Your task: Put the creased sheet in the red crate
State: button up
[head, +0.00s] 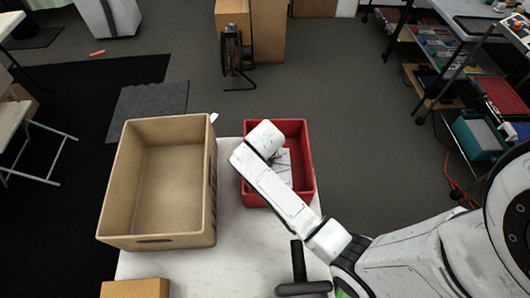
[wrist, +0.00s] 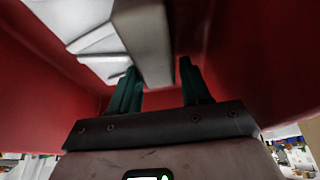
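The red crate (head: 309,180) stands on the white table, to the right of the tan crate. A white creased sheet (head: 284,168) shows inside it, partly hidden by my arm. In the wrist view the red walls surround my gripper (wrist: 158,75), and white folded surfaces of the sheet (wrist: 95,42) lie beyond the fingers. A pale grey-white piece reaches down between the two green fingers; I cannot tell whether it is part of the sheet. The fingers stand apart, with a red gap beside the right one.
A large, empty-looking tan crate (head: 208,222) stands close on the left. A brown box (head: 135,289) is at the table's near left edge. White tabletop (head: 231,262) is bare in front of the crates. Shelving with goods stands far right.

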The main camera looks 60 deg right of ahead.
jog(key=shift+o, duration=1.3)
jog(key=shift+r, duration=0.1)
jog(key=v, duration=1.2)
